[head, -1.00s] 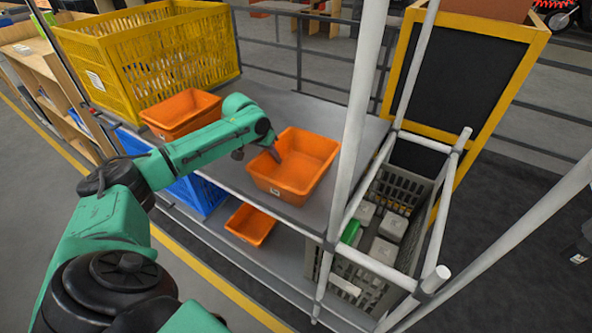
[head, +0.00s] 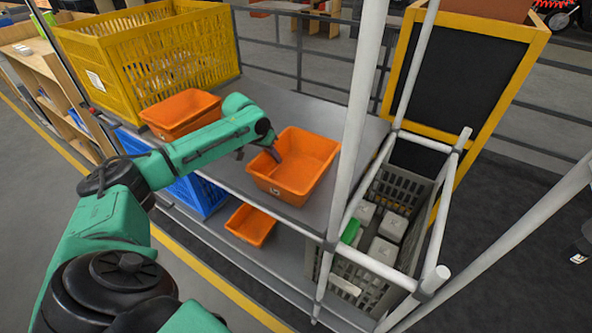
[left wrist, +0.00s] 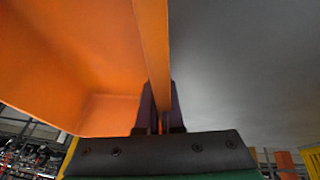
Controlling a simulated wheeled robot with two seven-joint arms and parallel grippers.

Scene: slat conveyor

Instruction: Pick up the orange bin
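An orange bin (head: 302,160), open and empty, sits on the grey upper shelf near its right end. My left gripper (head: 275,153) reaches the bin's left wall from the left; its fingertips are partly hidden there in the head view. In the left wrist view, the wall of the orange bin (left wrist: 153,45) runs between the two dark fingers of my left gripper (left wrist: 161,112). The fingers lie close on both sides of the wall, and the gripper looks shut on it. The bin still appears to rest on the shelf. My right gripper is not in view.
A second orange bin (head: 180,113) and a yellow crate (head: 150,55) stand on the shelf to the left. A small orange bin (head: 250,224) and a blue crate (head: 205,190) are below. A white post (head: 357,100) rises close to the bin's right. A grey crate (head: 345,285) holds several boxes.

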